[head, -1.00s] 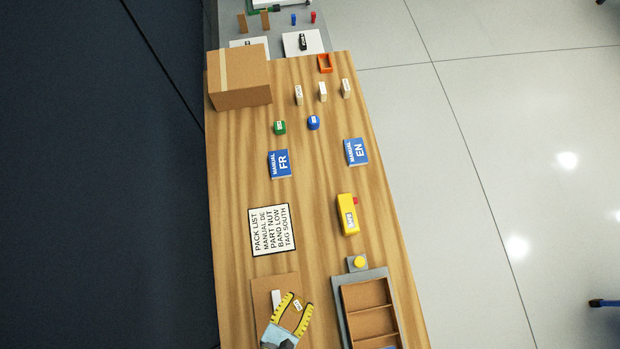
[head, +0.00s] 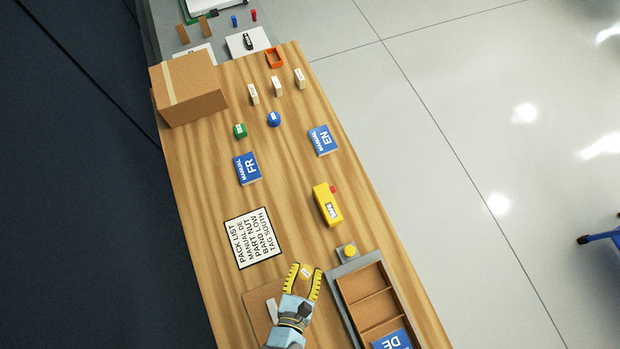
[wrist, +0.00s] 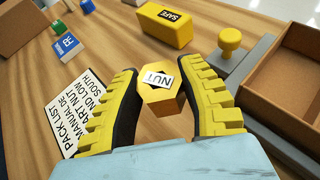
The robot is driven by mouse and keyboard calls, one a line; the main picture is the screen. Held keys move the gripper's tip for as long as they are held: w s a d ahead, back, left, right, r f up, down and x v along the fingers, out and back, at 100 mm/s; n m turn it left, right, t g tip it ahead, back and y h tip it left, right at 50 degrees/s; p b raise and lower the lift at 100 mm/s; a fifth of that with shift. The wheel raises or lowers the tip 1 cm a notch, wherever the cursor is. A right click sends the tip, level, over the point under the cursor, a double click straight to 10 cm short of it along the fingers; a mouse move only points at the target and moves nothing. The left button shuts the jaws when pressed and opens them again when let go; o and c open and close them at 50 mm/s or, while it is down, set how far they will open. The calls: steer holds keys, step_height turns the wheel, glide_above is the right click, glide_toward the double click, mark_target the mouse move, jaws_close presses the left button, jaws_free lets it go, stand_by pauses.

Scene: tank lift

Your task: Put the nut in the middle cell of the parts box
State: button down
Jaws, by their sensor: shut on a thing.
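The yellow hexagonal nut (wrist: 159,88), labelled NUT, is held between the yellow ribbed fingers of my gripper (wrist: 162,100). In the head view, my gripper (head: 305,275) holds the nut (head: 306,271) just left of the parts box (head: 335,300). The parts box is a grey-rimmed tray with brown cells in a row. Its middle cell (head: 379,309) looks empty. A blue DE manual (head: 392,340) lies in the near cell, cut off by the picture edge. In the wrist view, the parts box (wrist: 272,85) shows only partly, at the right.
A yellow button (head: 349,250) stands at the box's far end. Beyond it is a yellow SAFE-type block (head: 327,205). A pack list card (head: 252,238) and a cardboard mat (head: 258,312) lie to the left. FR (head: 248,168) and EN (head: 322,140) manuals lie farther up.

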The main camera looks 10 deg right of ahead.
mark_target(311, 259)
steer(key=w+f+b, duration=0.1)
steer(key=f+b, duration=0.1)
steer(key=w+d+f+b, duration=0.1)
steer(key=f+b, duration=0.1)
steer(key=shift+w, duration=0.3)
steer(key=shift+w+d+f, duration=0.15)
steer(key=shift+w+f, duration=0.2)
steer(key=shift+w, duration=0.1)
steer(key=shift+w+d+f+b, duration=0.2)
steer(key=shift+w+f+b, duration=0.15)
steer(key=shift+f+b, duration=0.25)
steer(key=shift+w+f, duration=0.1)
steer(key=shift+f, duration=0.15)
steer(key=shift+f+b, duration=0.8)
steer(key=shift+f, duration=0.45)
steer(key=shift+f, duration=0.2)
steer(key=c, duration=1)
jaws_free()
steer(key=shift+r, duration=0.1)
steer(key=shift+r, duration=0.15)
